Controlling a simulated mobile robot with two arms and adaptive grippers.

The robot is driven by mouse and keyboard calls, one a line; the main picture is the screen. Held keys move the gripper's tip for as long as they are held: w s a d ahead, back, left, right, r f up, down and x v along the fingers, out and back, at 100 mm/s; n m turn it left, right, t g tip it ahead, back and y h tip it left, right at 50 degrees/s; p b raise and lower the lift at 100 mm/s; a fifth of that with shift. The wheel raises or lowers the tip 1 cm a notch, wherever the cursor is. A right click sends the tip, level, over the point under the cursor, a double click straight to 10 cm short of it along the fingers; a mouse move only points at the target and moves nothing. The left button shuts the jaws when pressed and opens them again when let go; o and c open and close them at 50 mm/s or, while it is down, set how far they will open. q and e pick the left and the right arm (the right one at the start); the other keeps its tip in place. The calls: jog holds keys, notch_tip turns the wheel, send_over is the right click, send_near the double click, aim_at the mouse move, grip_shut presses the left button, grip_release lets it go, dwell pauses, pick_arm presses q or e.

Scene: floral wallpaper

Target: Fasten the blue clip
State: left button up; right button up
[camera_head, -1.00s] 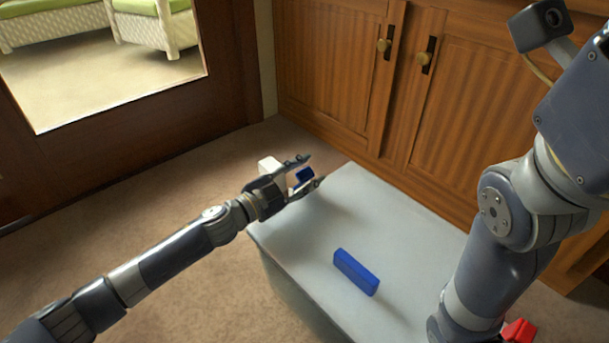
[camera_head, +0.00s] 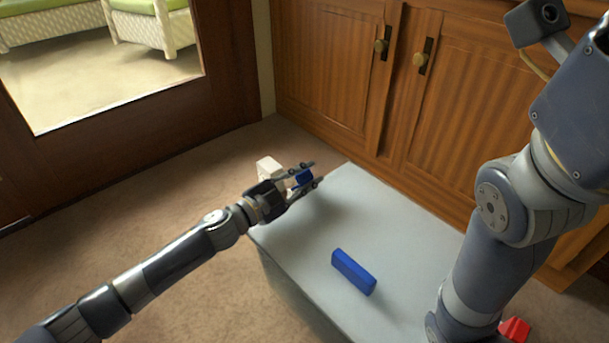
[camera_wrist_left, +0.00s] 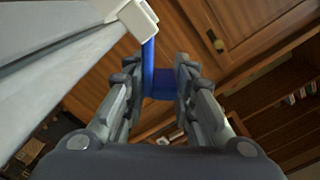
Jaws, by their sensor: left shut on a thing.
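The blue clip (camera_head: 303,178) sits at the far left corner of the grey box (camera_head: 400,235), beside a small white block (camera_head: 267,165). My left gripper (camera_head: 308,176) is shut on it. In the left wrist view, the blue clip (camera_wrist_left: 161,84) lies between the two fingers, and a thin blue strip runs up from it to the white block (camera_wrist_left: 138,20) near the box edge. Whether the clip is fastened cannot be told. My right arm (camera_head: 490,230) comes down at the right; its gripper is not in view.
A loose blue bar (camera_head: 354,272) lies on the box top, right of my left gripper. A red object (camera_head: 515,330) shows at the lower right, partly hidden by my right arm. A wooden cabinet (camera_head: 340,70) stands behind. Most of the box top is clear.

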pick_arm(q)
jog(key=o, duration=0.9)
jog(key=shift+w+a, duration=0.1)
jog(key=shift+o, duration=0.2)
jog(key=v, duration=1.2)
jog(key=shift+r, duration=0.1)
